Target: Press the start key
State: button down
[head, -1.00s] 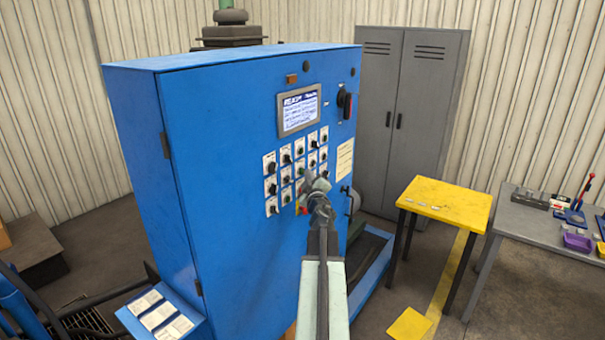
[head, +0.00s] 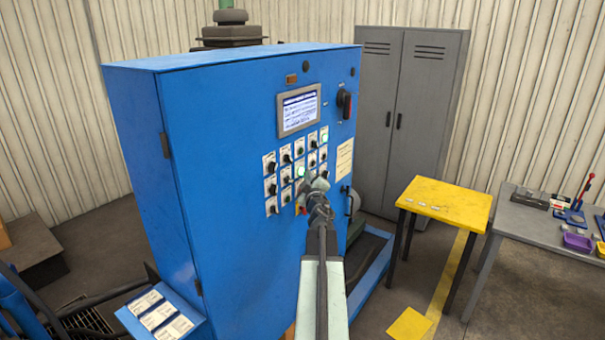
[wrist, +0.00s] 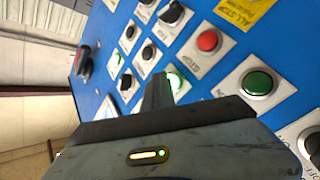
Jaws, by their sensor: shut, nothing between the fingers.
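The blue control cabinet (head: 235,240) carries rows of keys and switches under a screen (head: 299,110). My gripper (head: 318,184) is shut and empty in front of the lower right of these rows. In the wrist view its fingertips (wrist: 160,90) lie close beside a lit green key (wrist: 175,81), partly covering it. I cannot tell whether they touch it. That key's label is hidden. A red key (wrist: 208,41) labelled STOP and a darker green key (wrist: 257,83) sit to its right. In the head view a lit green key (head: 300,170) shows just left of my gripper.
A red-handled rotary switch (head: 345,101) sits right of the screen. A yellow table (head: 445,197), a grey bench (head: 545,240) with small items and a grey locker (head: 405,110) stand to the right. Floor shows between cabinet and table.

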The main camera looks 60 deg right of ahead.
jog(key=shift+s, duration=0.65)
jog(key=shift+s, duration=0.1)
jog(key=s, duration=0.4)
jog(key=shift+s, duration=0.4)
jog(key=shift+a, duration=0.1)
dwell(0.4)
